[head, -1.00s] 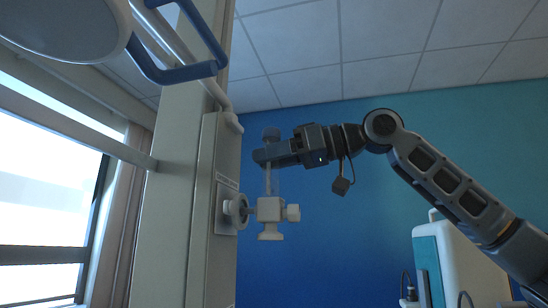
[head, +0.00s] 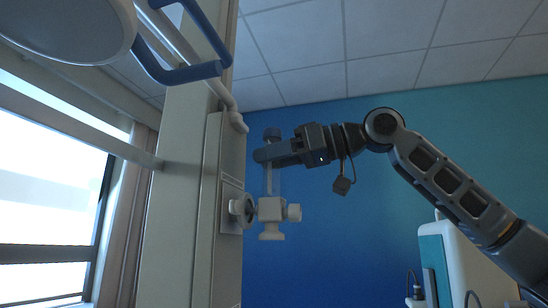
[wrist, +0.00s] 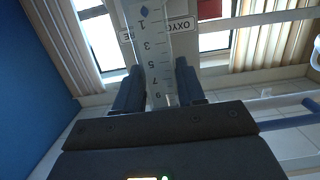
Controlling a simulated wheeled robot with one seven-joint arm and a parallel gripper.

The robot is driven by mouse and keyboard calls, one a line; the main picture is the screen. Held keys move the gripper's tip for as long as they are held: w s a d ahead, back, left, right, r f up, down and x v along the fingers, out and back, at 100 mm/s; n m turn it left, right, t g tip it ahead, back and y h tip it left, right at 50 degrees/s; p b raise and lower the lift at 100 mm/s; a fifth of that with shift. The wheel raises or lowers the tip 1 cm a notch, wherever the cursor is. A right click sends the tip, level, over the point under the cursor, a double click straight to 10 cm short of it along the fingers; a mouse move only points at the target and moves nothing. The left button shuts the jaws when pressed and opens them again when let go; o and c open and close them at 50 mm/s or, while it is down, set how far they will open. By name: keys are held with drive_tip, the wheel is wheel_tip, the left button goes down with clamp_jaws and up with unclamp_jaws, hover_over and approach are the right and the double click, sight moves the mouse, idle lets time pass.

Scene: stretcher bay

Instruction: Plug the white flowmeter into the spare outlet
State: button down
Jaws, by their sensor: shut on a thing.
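The white flowmeter (head: 270,209) hangs upright from my gripper (head: 266,153) in the head view, with a clear tube, a white block and a knob on its right. My gripper is shut on the flowmeter's tube near the top. In the wrist view the numbered tube (wrist: 158,50) stands between the fingers (wrist: 158,85). The flowmeter's left end is at or very near a round white outlet (head: 241,208) on the wall panel; I cannot tell whether it is seated. In the wrist view a label with part of "OXY" shows behind the tube.
A pale upright panel (head: 226,150) carries the outlet. A blue handle (head: 190,72) and a white rail are at the upper left, beside a window (head: 45,200). A white and teal cabinet (head: 450,255) stands at the lower right. Open space lies right of the flowmeter.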

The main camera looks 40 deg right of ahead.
drive_tip(key=shift+w+a, duration=0.35)
drive_tip(key=shift+w, duration=0.2)
idle(0.7)
drive_tip(key=shift+c, duration=0.6)
unclamp_jaws()
idle(0.3)
drive_tip(key=r+p+v, duration=0.1)
drive_tip(key=p+v, duration=0.1)
drive_tip(key=v, duration=0.5)
drive_tip(key=shift+s, duration=0.25)
idle(0.9)
drive_tip(key=shift+d, duration=0.1)
idle(0.5)
